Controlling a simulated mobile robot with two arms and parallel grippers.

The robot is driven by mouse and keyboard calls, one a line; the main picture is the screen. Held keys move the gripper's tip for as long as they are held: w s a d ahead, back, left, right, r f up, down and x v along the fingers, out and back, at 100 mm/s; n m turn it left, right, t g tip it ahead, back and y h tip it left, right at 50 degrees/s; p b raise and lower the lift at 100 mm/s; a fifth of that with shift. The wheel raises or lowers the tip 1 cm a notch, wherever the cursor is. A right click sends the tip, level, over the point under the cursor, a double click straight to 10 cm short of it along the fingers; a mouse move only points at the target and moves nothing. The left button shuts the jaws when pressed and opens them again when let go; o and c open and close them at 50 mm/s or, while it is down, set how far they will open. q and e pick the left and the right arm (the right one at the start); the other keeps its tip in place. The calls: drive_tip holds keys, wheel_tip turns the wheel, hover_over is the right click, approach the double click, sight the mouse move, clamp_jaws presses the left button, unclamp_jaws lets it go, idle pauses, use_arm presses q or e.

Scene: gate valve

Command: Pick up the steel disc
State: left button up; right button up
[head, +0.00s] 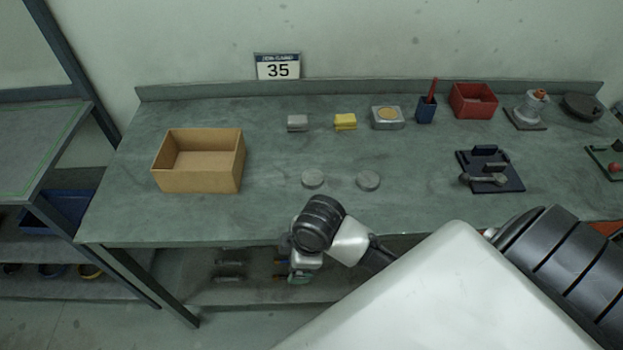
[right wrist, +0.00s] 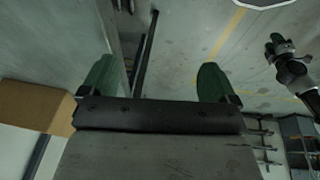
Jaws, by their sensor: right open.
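Two flat grey discs lie on the bench, a left one (head: 313,178) and a right one (head: 368,181), a short gap apart. They look alike, and I cannot tell which is the steel one. My right gripper (head: 300,272) is at the bench's front edge, below and left of the discs in the picture, partly hidden by its own wrist. In the right wrist view its two green fingers (right wrist: 158,85) are wide apart with nothing between them.
A cardboard box (head: 199,184) stands left on the bench (head: 270,215). Behind the discs are a grey block (head: 297,123), a yellow block (head: 345,121) and a silver tin (head: 387,118). A dark fixture (head: 490,172) stands to the right. Bench around the discs is clear.

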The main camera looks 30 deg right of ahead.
drive_tip(key=w+d+r+n, duration=0.1)
drive_tip(key=w+n, duration=0.1)
drive_tip(key=w, duration=0.1)
drive_tip(key=w+d+n, duration=0.2)
drive_tip(key=w, duration=0.1)
drive_tip(key=w+d+r+n+g+h, duration=0.1)
drive_tip(key=w+d+n, duration=0.1)
drive_tip(key=shift+w+r, duration=0.35)
drive_tip(key=shift+w, duration=0.05)
drive_tip(key=w+d+r+n+g+h, duration=0.15)
drive_tip(key=w+d+r+n, duration=0.25)
drive_tip(key=w+d+r, duration=0.45)
hover_over(312, 178)
drive_tip(key=shift+n+y, duration=0.25)
drive_tip(key=shift+n, duration=0.05)
drive_tip(key=f, duration=0.6)
drive_tip(key=shift+s+d+p, duration=0.15)
drive_tip(key=shift+d+p, duration=0.05)
drive_tip(key=shift+p, duration=0.2)
drive_tip(key=f, duration=0.1)
drive_tip(key=f+p, duration=0.1)
drive_tip(key=f, duration=0.2)
drive_tip(key=shift+a+f, duration=0.25)
drive_tip(key=shift+f, duration=0.15)
drive_tip(key=shift+f+p, duration=0.3)
drive_tip(key=shift+f, duration=0.15)
drive_tip(key=shift+w, duration=0.2)
drive_tip(key=c, duration=1.2)
